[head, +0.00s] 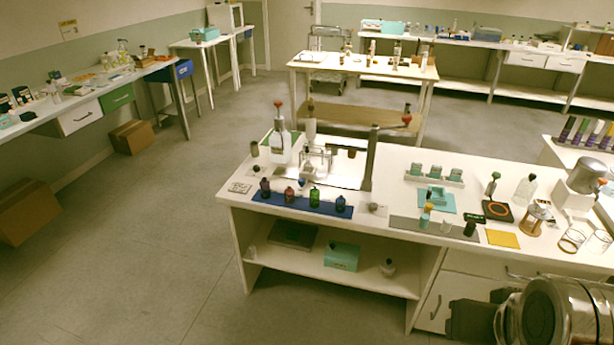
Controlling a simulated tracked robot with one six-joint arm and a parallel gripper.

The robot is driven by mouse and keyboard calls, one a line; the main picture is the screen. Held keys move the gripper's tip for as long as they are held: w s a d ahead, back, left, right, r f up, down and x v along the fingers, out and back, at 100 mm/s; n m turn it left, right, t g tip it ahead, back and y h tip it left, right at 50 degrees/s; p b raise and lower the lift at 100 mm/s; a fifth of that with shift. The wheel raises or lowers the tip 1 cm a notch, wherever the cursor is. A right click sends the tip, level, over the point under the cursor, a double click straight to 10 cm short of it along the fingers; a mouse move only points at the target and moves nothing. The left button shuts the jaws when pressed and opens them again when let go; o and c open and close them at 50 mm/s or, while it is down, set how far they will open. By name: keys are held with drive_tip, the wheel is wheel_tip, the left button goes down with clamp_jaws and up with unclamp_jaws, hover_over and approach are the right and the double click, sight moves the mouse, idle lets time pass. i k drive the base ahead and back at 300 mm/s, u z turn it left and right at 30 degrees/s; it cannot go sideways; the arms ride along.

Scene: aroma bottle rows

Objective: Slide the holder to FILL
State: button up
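A small pale frame that looks like the holder (316,160) stands on the bright plate of a filling station on the white bench. A large clear bottle with a red top (280,146) stands just left of it, and a dark upright post (370,158) rises to its right. The word FILL cannot be read at this size. A metallic part of my arm shows at the bottom right, with a dark block beside it that may be my gripper (475,322). It is far from the holder, and its fingers cannot be made out.
A blue strip (270,198) with several small coloured bottles lies in front of the station. To the right are a grey mat (405,224), a teal mat (449,207), a yellow square (503,239) and glassware.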

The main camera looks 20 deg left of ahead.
sight(305, 177)
drive_tip(key=u, duration=0.3)
drive_tip(key=i, duration=0.75)
drive_tip(key=u, duration=0.8)
drive_tip(key=i, duration=0.85)
drive_tip(key=u, duration=0.55)
drive_tip(key=i, duration=0.75)
drive_tip(key=u, duration=0.1)
